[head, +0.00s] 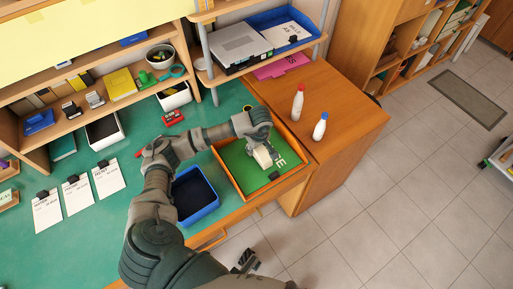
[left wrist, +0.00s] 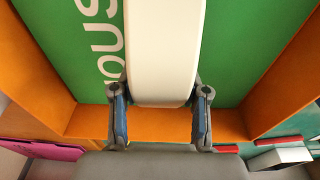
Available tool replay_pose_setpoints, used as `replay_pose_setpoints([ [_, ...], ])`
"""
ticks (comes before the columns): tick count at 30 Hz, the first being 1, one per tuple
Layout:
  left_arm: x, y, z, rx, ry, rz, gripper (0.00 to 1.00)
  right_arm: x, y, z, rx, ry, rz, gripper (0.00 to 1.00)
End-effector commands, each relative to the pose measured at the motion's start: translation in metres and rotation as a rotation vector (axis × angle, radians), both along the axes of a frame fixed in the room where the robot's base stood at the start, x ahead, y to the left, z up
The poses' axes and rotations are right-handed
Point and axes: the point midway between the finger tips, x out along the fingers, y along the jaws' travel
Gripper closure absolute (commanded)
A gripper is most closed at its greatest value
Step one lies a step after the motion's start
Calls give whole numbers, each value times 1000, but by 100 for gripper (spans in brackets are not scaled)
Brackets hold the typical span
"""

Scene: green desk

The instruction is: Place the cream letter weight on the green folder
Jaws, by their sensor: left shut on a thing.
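The cream letter weight (left wrist: 164,45) is a long, smooth, pale block between the two fingers of my left gripper (left wrist: 160,105) in the left wrist view. My left gripper (head: 264,150) is shut on it over the orange tray (head: 229,180). In the head view the cream letter weight (head: 263,158) shows just below the gripper. The green folder (head: 238,163) lies in the tray, with white lettering on it; it also fills the left wrist view (left wrist: 75,55) behind the weight. I cannot tell whether the weight touches the folder.
A blue bin (head: 207,209) stands left of the tray. Papers with black clips (head: 77,194) lie at the left. Shelves line the back.

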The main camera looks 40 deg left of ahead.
Motion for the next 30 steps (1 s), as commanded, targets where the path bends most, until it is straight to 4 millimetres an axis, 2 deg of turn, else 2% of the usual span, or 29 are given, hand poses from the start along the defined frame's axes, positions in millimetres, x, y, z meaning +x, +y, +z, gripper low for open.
replay_pose_setpoints([
  [3,0,0,-4,-2,-2,1,92,0,-1,5,-1,-6,2,60],
  [10,0,1,-5,-2,-2,1,92,0,-1,1,-2,-4,2,60],
  [11,0,1,-5,-2,-2,1,48,1,0,1,-1,-8,1,60],
  [13,0,1,-4,-2,-2,1,30,2,0,1,1,-10,0,60],
  [23,0,0,-3,-2,-2,1,30,4,3,4,9,-16,-6,60],
  [27,1,-1,14,-1,-7,0,30,6,3,5,9,-17,-6,60],
  [30,0,-4,35,-1,-10,0,30,7,2,-11,4,-7,-2,60],
])
